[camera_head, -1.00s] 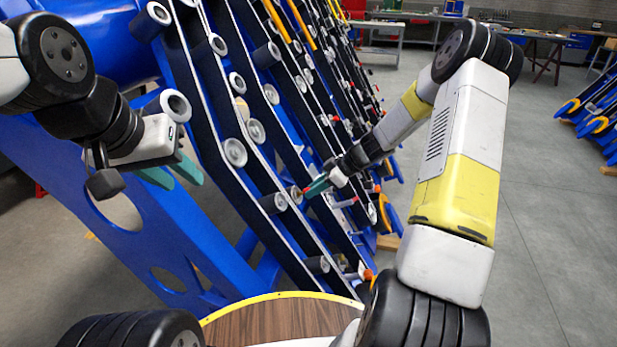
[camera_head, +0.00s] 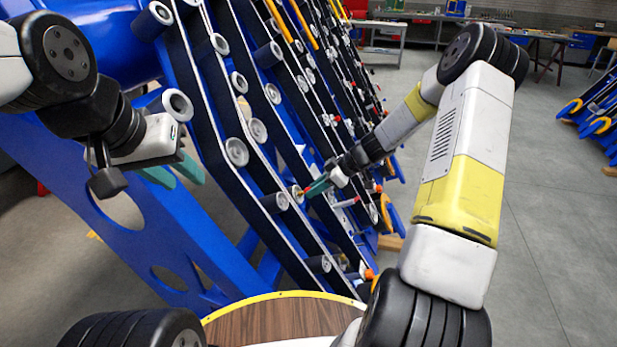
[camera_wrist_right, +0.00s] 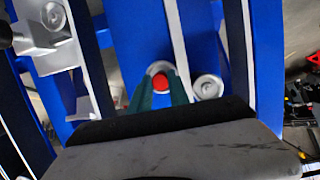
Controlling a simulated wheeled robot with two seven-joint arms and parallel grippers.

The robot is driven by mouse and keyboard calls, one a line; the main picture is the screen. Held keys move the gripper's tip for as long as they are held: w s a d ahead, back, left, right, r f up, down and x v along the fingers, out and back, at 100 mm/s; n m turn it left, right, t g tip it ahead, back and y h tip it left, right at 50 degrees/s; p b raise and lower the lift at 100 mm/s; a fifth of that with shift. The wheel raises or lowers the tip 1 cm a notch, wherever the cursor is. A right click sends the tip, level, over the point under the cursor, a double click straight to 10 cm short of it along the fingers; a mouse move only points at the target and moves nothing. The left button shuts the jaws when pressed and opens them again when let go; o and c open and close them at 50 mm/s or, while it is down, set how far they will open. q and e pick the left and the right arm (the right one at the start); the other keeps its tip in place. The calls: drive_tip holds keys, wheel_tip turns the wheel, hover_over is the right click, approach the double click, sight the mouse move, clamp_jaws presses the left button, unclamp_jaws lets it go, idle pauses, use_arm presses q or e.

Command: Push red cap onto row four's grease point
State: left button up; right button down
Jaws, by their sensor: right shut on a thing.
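My right gripper (camera_head: 318,186) is shut on a small red cap (camera_wrist_right: 159,82), which sits at its teal fingertips. In the right wrist view the fingers (camera_wrist_right: 158,97) close around the cap. The cap is in front of a pale round roller end (camera_wrist_right: 160,67) on the blue harvester chassis. In the head view the fingertips are right by this roller end (camera_head: 297,194); I cannot tell whether the cap touches it. The grease point itself is too small or hidden to make out. My left gripper (camera_head: 178,174) is empty, its teal fingers apart, left of the chassis rows.
The blue chassis (camera_head: 200,235) carries several sloping dark rows with grey rollers (camera_head: 237,152). In the right wrist view another roller (camera_wrist_right: 208,88) is just right of the cap.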

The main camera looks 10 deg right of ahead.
drive_tip(key=shift+w+a+f, duration=0.3)
drive_tip(key=shift+a+f, duration=0.2)
drive_tip(key=shift+a, duration=0.3)
drive_tip(key=shift+s+d+r, duration=0.25)
drive_tip(key=shift+d+r, duration=0.1)
drive_tip(key=shift+d, duration=0.2)
drive_tip(key=shift+s+d+r, duration=0.2)
drive_tip(key=shift+d+r, duration=0.15)
drive_tip(key=shift+d, duration=0.25)
drive_tip(key=shift+s+d+r, duration=0.25)
drive_tip(key=shift+d+r, duration=0.1)
drive_tip(key=shift+d, duration=0.2)
drive_tip(key=shift+w+a, duration=0.1)
drive_tip(key=shift+a, duration=0.05)
drive_tip(key=shift+x, duration=0.8)
drive_tip(key=shift+w+a+f, duration=0.2)
drive_tip(key=shift+a+f, duration=0.05)
drive_tip(key=shift+a, duration=0.25)
drive_tip(key=shift+w+a+f, duration=0.25)
drive_tip(key=shift+a, duration=0.25)
drive_tip(key=c, duration=1.1)
unclamp_jaws()
drive_tip(key=shift+c, duration=0.2)
drive_tip(key=v, duration=0.8)
